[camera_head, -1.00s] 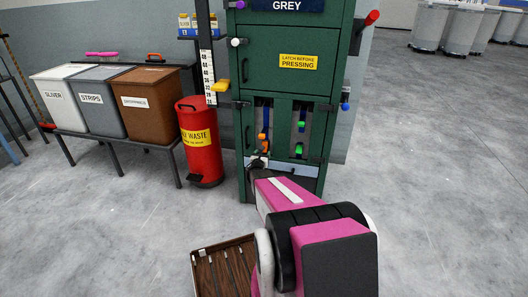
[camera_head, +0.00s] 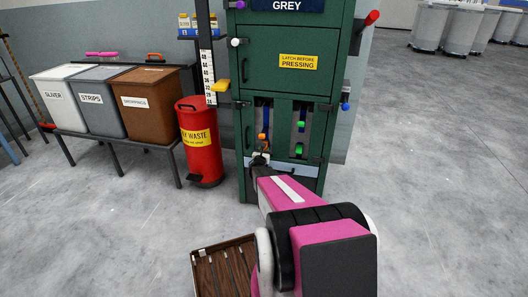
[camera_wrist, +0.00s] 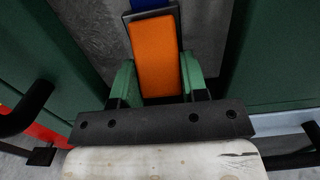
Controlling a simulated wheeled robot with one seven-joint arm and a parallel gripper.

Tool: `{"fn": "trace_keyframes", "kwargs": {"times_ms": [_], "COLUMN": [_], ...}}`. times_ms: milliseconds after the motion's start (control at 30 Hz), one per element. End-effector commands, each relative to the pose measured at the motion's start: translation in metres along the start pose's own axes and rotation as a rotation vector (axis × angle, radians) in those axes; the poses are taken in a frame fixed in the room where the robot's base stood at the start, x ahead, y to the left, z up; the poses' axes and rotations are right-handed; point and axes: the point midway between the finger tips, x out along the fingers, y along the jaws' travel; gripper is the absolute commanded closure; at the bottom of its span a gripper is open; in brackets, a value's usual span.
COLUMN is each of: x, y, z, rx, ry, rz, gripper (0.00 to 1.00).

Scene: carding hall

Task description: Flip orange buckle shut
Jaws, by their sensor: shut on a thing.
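The orange buckle (camera_wrist: 155,58) hangs in a dark frame at the foot of a blue strap (camera_wrist: 150,4) in the wrist view. My gripper (camera_wrist: 157,84) is at the lower part of the buckle, its green-tipped fingers on either side, shut on it. In the head view, the orange buckle (camera_head: 262,136) shows small in the left slot of the green press, below the blue strap. My gripper (camera_head: 260,159) is just below it there, and the contact is too small to make out.
The green press (camera_head: 290,90) has a right slot with green buckle parts (camera_head: 300,124). A red waste bin (camera_head: 200,145) stands close on its left. A brown slatted tray (camera_head: 222,270) is low in front.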

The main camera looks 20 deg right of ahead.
Motion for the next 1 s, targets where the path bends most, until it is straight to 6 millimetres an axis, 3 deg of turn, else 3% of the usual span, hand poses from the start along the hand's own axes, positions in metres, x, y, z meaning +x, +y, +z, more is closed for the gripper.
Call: {"fn": "trace_keyframes", "kwargs": {"times_ms": [433, 467, 533, 1000], "x": [0.0021, 0.0021, 0.0021, -0.0063], "y": [-0.0003, -0.0003, -0.0002, -0.0004], "z": [-0.0027, -0.0027, -0.0027, -0.0023], "rx": [0.002, 0.002, 0.002, 0.002], "ry": [-0.076, -0.076, -0.076, -0.076], "rz": [0.002, 0.002, 0.002, 0.002], "gripper": [0.83, 0.56, 0.34, 0.34]}}
